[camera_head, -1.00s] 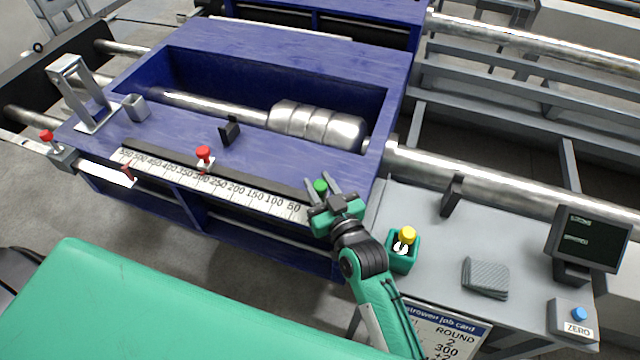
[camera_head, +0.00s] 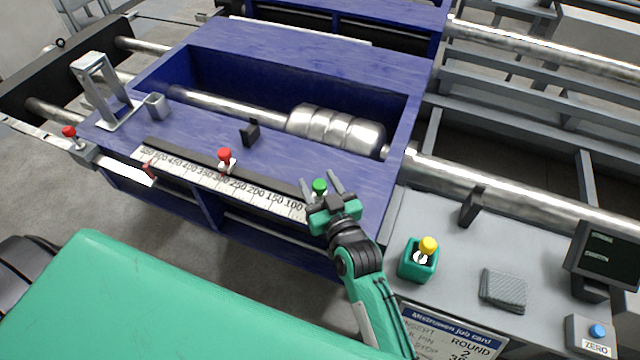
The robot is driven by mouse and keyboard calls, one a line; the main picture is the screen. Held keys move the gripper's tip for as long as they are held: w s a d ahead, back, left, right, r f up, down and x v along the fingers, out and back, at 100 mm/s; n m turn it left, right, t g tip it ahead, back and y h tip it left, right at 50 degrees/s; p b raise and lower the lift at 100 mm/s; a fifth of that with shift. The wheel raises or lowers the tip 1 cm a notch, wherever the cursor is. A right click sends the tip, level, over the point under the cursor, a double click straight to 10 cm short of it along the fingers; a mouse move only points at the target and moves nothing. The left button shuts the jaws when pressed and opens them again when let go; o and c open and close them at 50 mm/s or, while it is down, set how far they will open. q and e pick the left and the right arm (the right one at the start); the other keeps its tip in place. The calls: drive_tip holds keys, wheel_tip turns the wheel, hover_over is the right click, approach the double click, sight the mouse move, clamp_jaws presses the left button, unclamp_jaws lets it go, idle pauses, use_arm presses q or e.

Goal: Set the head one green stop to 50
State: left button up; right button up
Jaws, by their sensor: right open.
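The green stop (camera_head: 319,186) stands near the right end of the white number scale (camera_head: 252,199) on the blue table's front edge. My right gripper (camera_head: 320,187) is at it with open jaws, one finger on each side of its green knob; I cannot tell whether they touch it. The 100 mark shows just left of the gripper. The 50 mark is hidden behind the gripper, so the exact reading cannot be told. My left gripper is not in view.
A red-knobbed stop (camera_head: 225,158) sits farther left on the scale. A yellow-knobbed piece stands in a green holder (camera_head: 417,262) right of my arm. A grey cloth (camera_head: 503,290), a monitor (camera_head: 603,255) and a blue ZERO button (camera_head: 597,331) are on the right side table.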

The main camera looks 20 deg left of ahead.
drive_tip(key=shift+s+d, duration=0.3)
use_arm(q)
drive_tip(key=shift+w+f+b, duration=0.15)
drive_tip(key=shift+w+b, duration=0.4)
drive_tip(key=shift+b, duration=0.15)
use_arm(e)
drive_tip(key=v, duration=1.3)
